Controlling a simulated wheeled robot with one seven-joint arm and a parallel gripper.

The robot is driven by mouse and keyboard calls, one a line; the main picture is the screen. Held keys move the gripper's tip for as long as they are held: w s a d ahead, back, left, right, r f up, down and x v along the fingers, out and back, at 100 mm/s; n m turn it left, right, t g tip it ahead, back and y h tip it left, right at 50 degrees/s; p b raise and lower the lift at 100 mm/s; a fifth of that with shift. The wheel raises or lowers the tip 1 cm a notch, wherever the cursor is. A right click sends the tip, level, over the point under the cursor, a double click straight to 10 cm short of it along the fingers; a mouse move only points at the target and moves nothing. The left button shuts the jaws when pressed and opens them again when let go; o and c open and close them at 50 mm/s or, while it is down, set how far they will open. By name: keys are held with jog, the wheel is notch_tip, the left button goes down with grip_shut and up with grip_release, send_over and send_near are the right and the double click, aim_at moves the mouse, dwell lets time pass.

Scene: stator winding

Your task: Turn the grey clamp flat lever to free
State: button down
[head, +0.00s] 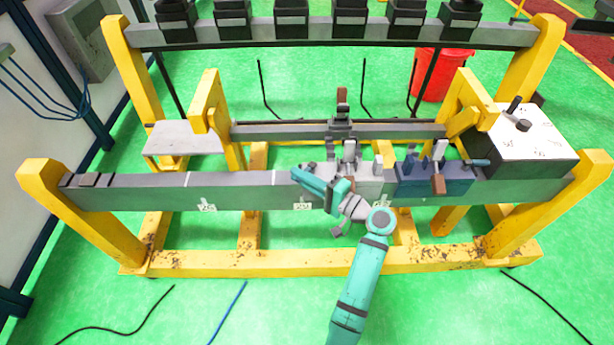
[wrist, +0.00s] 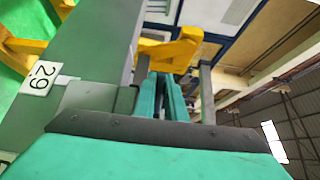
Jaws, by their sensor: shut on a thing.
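The grey clamp (head: 372,184) sits on the front beam, right of my gripper. A pale upright lever (head: 350,151) and part of a brown handle show on it. My gripper (head: 301,174) reaches left along the beam, its teal fingers low over the beam top. The fingers are shut on what appears to be the grey clamp's flat lever, which they mostly hide. In the wrist view my gripper (wrist: 163,76) shows two nearly parallel teal fingers with a narrow gap; what lies between them cannot be made out.
A blue clamp (head: 410,187) with a brown-handled lever stands on the front beam (head: 245,192) to the right. Yellow posts (head: 52,200) hold the frame. A white-topped box (head: 540,130) is at the right, a grey shelf (head: 183,139) at the left. A red bucket (head: 447,77) stands behind.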

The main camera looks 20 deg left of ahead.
jog(key=shift+a, duration=0.1)
jog(key=c, duration=2.1)
grip_release()
jog(key=v, duration=1.1)
jog(key=shift+a, duration=0.1)
